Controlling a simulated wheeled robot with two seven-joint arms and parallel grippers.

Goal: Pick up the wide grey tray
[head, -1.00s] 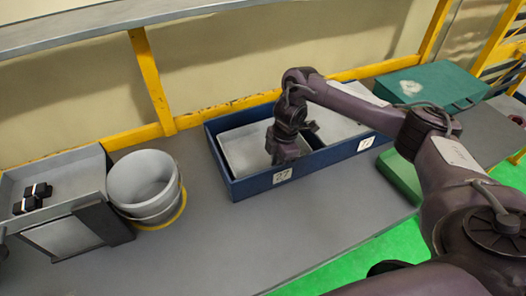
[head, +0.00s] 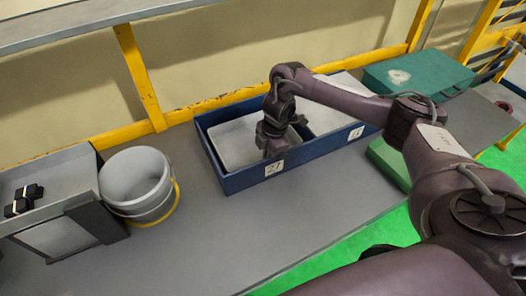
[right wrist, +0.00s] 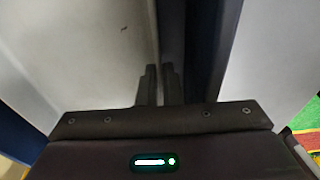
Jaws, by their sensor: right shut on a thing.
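A wide grey tray (head: 232,150) sits in the left part of a long blue box (head: 228,183) on the bench. In the right wrist view its pale inside (right wrist: 90,50) fills the left. My right gripper (head: 274,154) points down at the tray's right side. In the right wrist view its fingers (right wrist: 160,88) are close together at the edge between the tray and the dark gap beside it. It is shut on the tray's side wall, though the contact is partly hidden. My left gripper is out of view.
A second grey tray (head: 347,88) lies in the right of the box. A grey bucket (head: 135,180) and a grey bin with black parts (head: 60,180) stand left. Green boxes (head: 415,70) stand right. The bench (head: 200,235) in front is clear.

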